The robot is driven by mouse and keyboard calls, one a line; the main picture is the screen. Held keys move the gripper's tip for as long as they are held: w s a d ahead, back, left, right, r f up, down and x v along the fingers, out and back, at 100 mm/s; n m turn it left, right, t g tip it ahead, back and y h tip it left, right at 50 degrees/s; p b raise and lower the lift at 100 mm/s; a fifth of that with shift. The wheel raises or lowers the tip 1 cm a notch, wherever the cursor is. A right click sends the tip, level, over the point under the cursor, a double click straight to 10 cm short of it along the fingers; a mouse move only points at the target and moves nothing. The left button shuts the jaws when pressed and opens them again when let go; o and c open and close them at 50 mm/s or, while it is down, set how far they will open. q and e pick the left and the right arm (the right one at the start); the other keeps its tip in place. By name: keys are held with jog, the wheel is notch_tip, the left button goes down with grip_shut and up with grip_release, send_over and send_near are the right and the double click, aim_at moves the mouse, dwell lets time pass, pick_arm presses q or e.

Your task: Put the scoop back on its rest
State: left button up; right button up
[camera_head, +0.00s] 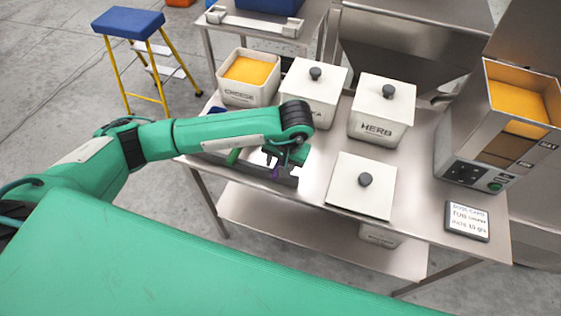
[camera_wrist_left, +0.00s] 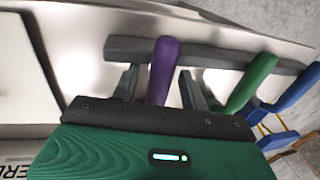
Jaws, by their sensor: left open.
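A scoop with a purple handle (camera_wrist_left: 163,68) lies across the dark grey rest (camera_wrist_left: 225,58) in the left wrist view. My left gripper (camera_wrist_left: 160,88) is open, with one finger on each side of the purple handle; whether they touch it I cannot tell. In the head view my left gripper (camera_head: 275,163) is low over the rest (camera_head: 288,179) at the table's front left, and a bit of the purple handle (camera_head: 276,173) shows below it. The scoop's bowl is hidden. A green handle (camera_wrist_left: 252,80) and a blue handle (camera_wrist_left: 290,94) stand at the same rest. My right gripper is not in view.
White lidded tubs, one marked HERB (camera_head: 380,125), and an open tub of orange powder (camera_head: 247,90) stand behind. A lidded tub (camera_head: 360,188) is right of my gripper. A weigher (camera_head: 500,135) and dose card (camera_head: 467,221) are at right.

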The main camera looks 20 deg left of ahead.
pick_arm(q)
jog(key=shift+r, duration=0.2)
jog(key=shift+w+d+r, duration=0.1)
jog(key=shift+r, duration=0.2)
notch_tip(320, 180, up, 11)
jog(key=d+b, duration=0.2)
jog(key=shift+s, duration=0.3)
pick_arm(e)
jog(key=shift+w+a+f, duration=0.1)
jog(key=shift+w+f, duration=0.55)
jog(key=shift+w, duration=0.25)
pick_arm(q)
jog(key=shift+d, duration=0.1)
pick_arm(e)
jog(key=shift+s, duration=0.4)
